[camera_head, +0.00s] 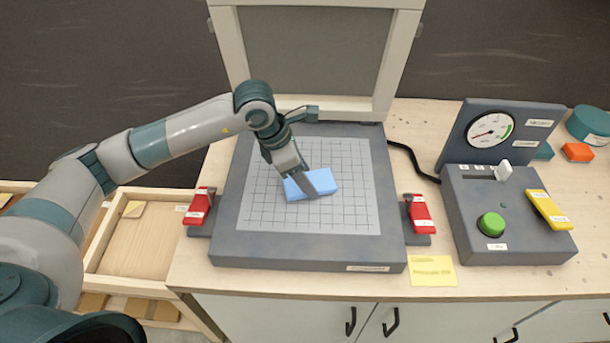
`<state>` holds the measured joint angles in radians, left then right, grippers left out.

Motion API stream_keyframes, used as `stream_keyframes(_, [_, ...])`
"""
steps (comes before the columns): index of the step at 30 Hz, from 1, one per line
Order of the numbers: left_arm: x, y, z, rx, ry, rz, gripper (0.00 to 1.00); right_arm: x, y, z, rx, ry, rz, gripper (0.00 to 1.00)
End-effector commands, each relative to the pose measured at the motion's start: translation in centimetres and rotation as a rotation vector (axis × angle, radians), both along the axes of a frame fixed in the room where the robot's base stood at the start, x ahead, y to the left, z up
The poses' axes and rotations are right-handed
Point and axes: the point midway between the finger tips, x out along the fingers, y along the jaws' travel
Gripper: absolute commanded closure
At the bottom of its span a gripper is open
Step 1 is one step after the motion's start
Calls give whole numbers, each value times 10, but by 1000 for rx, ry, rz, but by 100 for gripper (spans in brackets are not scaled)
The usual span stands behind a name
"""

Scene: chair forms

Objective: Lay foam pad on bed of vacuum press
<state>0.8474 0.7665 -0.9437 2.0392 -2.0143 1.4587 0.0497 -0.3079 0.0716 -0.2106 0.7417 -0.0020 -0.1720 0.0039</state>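A light blue foam pad (323,181) is over the white gridded bed (345,220) of the vacuum press, near the middle of the grid. It looks flat and level, but I cannot tell whether it touches the bed. My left gripper (311,187) reaches down at the pad and its finger covers part of it. The other finger is hidden, so I cannot tell how tightly it closes. The press's framed lid (235,55) stands raised behind the bed. My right gripper is not in view.
Red latches flank the press, one at left (199,207) and one at right (421,214). A control box (470,215) with a gauge (490,130) and green button (490,224) stands at right. A yellow note (432,270) lies in front. A wooden tray (140,245) is at left.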

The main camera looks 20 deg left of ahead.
Motion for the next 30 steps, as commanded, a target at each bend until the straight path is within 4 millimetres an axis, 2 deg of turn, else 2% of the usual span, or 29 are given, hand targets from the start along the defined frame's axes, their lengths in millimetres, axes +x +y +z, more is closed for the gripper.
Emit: stream_keyframes(30, [0, 0, -5, -1, -1, 0, 67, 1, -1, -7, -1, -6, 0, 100])
